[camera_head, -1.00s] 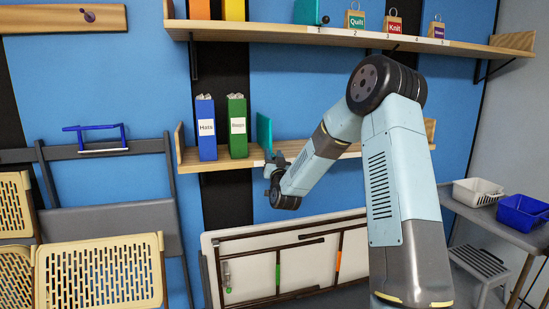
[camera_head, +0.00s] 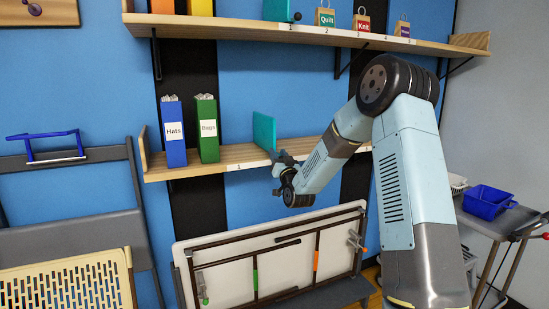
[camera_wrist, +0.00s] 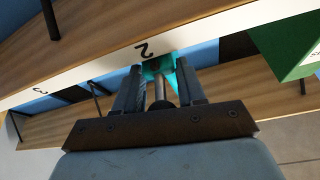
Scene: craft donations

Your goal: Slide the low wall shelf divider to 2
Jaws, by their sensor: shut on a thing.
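The low wall shelf (camera_head: 215,166) holds a teal divider (camera_head: 264,131), standing upright to the right of the blue and green binders. My gripper (camera_head: 278,168) is at the front edge of this shelf, at the divider's lower front. In the wrist view my gripper (camera_wrist: 160,92) is shut on the front of the teal divider (camera_wrist: 160,66), where a dark knob or rod shows between the fingers. The label 2 (camera_wrist: 145,50) is beside the divider there, slightly left of it. The label 1 (camera_head: 238,167) shows left of the divider in the head view; my gripper hides the strip behind it.
The blue binder (camera_head: 173,132) and green binder (camera_head: 207,129) stand at the low shelf's left end. The upper shelf (camera_head: 230,27) holds another teal divider (camera_head: 276,10) and small tagged bags. A folded table (camera_head: 275,255) leans below. The shelf right of the divider looks clear where visible.

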